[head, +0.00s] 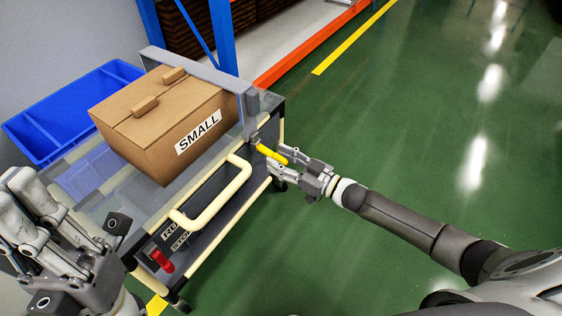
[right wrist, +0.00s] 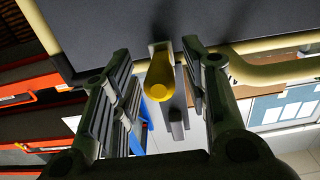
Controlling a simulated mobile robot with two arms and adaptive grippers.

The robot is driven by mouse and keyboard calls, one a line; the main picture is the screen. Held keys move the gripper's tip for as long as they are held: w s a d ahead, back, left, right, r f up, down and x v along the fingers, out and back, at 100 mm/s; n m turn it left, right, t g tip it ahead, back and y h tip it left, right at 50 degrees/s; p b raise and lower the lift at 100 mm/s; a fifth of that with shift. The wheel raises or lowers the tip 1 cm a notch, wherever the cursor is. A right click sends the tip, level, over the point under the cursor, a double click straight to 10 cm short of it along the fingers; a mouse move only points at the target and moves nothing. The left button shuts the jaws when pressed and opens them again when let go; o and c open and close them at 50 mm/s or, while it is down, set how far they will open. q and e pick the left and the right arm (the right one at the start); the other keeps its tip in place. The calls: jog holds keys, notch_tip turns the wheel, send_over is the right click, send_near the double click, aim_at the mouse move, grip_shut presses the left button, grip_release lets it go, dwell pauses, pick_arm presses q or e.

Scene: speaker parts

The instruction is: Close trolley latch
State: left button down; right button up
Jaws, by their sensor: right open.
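The yellow latch lever (head: 271,153) sticks out from the upper right corner of the trolley, by a grey upright post. In the right wrist view the lever (right wrist: 159,78) points toward the camera between my two fingers, with a visible gap on the right. My right gripper (head: 282,161) is open around the lever; the right wrist view also shows it (right wrist: 157,52). I cannot tell whether a finger touches the lever. The trolley has a dark front panel and a cream handle (head: 240,186). My left gripper (head: 22,215) is at the lower left, apart from the trolley latch; its opening is unclear.
A cardboard box (head: 150,120) marked SMALL sits on the trolley's top. A blue bin (head: 55,120) stands behind on the left. A red lever (head: 162,262) is low on the front panel, near RUN and STOP lettering. Green floor (head: 420,130) on the right is clear.

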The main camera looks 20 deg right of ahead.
jog(key=shift+w, duration=0.1)
grip_shut()
dwell(0.4)
